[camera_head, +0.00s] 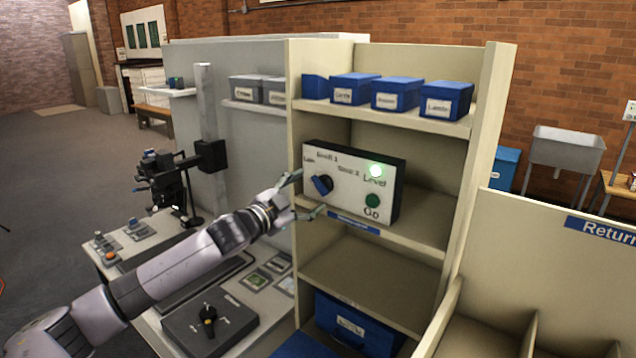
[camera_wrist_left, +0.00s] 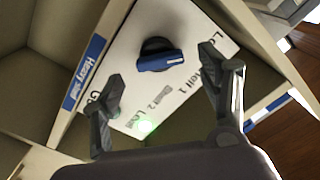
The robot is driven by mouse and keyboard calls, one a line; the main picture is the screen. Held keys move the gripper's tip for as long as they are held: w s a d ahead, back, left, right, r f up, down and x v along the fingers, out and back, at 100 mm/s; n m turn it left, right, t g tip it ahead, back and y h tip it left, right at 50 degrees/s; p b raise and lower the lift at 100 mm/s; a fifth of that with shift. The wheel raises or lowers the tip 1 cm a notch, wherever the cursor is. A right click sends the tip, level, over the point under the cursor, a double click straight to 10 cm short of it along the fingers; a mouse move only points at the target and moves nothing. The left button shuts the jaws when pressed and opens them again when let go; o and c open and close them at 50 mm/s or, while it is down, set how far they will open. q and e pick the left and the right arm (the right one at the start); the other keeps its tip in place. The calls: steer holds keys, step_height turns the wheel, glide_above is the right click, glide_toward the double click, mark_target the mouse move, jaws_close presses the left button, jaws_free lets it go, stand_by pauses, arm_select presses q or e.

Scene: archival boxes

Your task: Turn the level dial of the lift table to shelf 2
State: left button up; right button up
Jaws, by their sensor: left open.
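The level control box (camera_head: 345,168) is a white panel with black sides on a middle shelf. It bears a blue dial (camera_head: 322,185), a lit green lamp (camera_head: 376,170), a green Go button (camera_head: 372,201) and labels for low, shelf 1 and shelf 2. The dial's bar slants from upper left to lower right; its pointing end is too small to tell. My left gripper (camera_head: 309,193) is open in front of the dial. In the left wrist view the blue dial (camera_wrist_left: 162,61) shows between and beyond the spread fingertips (camera_wrist_left: 161,75), with no visible contact. My right gripper is out of view.
Several blue boxes (camera_head: 397,94) stand on the upper shelf, and another blue box (camera_head: 355,325) is below. The returns rack (camera_head: 545,250) stands at right.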

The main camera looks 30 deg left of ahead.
mark_target(317, 187)
arm_select(q)
steer(key=w+p, duration=0.1)
steer(key=w, duration=0.2)
steer(key=shift+w+d+r, duration=0.1)
steer(key=shift+w+r, duration=0.05)
steer(key=shift+w+d, duration=0.15)
steer(key=shift+w, duration=0.65)
steer(key=shift+c, duration=0.3)
steer(key=c, duration=1.1)
